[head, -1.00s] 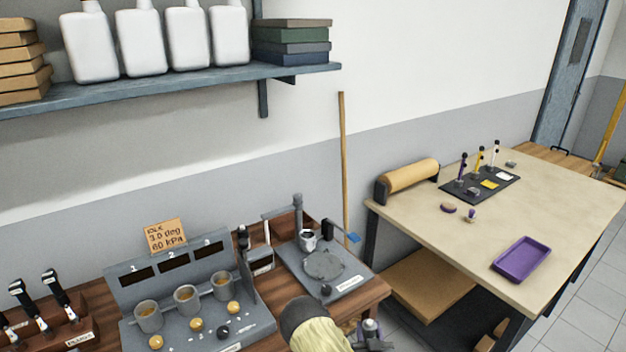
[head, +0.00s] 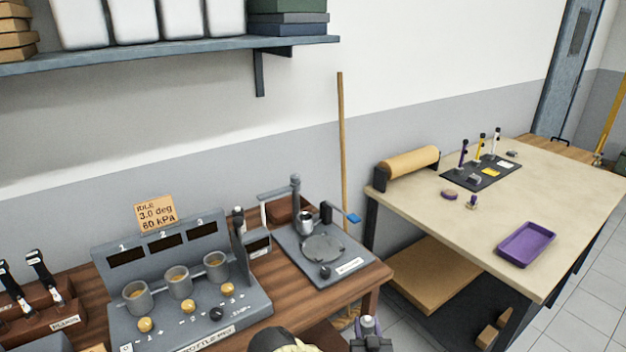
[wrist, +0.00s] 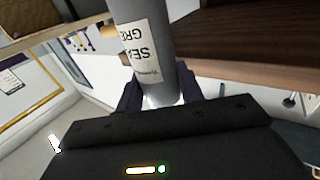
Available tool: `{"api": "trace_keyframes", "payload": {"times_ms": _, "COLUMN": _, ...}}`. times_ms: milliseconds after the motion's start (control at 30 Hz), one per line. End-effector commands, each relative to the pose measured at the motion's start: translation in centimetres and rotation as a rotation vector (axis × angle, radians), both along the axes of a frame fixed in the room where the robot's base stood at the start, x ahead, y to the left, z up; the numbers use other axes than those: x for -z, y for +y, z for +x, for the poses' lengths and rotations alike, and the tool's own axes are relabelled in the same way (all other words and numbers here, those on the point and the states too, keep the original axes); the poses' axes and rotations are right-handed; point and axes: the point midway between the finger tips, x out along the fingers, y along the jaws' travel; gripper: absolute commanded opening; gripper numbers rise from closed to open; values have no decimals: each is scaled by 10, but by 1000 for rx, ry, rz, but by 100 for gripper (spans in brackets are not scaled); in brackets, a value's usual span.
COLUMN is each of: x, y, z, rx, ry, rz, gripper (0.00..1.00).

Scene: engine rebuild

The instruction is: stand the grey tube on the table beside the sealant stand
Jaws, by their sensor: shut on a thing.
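The grey tube (wrist: 138,12) stands out of my gripper (wrist: 160,95) in the wrist view, with a white label whose lettering is partly cut off. The two dark fingers are shut on it near its pale lower end. In the head view the tube's top (head: 368,325) shows at the bottom edge, in front of the wooden table's (head: 352,297) right front corner and apart from it.
A grey gauge panel with cups (head: 190,300) fills the table's middle. A grey plate fixture (head: 345,266) with a post stands at its right. A broom (head: 342,150) leans behind. A beige bench (head: 480,225) with a purple tray (head: 527,244) stands right, across a gap.

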Motion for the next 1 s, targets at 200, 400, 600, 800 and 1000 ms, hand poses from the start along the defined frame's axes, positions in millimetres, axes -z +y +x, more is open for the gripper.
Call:
{"api": "trace_keyframes", "payload": {"times_ms": 200, "x": 20, "y": 0, "z": 0, "rx": 1, "ry": -2, "rz": 0, "gripper": 3}}
{"api": "trace_keyframes", "payload": {"times_ms": 400, "x": 18, "y": -1, "z": 0, "rx": 1, "ry": -2, "rz": 0, "gripper": 3}}
{"api": "trace_keyframes", "payload": {"times_ms": 600, "x": 14, "y": -1, "z": -1, "rx": 1, "ry": -1, "rz": 0, "gripper": 3}}
{"api": "trace_keyframes", "payload": {"times_ms": 800, "x": -11, "y": -1, "z": -14, "rx": 2, "ry": -1, "rz": 2, "gripper": 3}}
{"api": "trace_keyframes", "payload": {"times_ms": 1000, "x": -48, "y": -2, "z": -37, "rx": 4, "ry": -1, "rz": 5, "gripper": 3}}
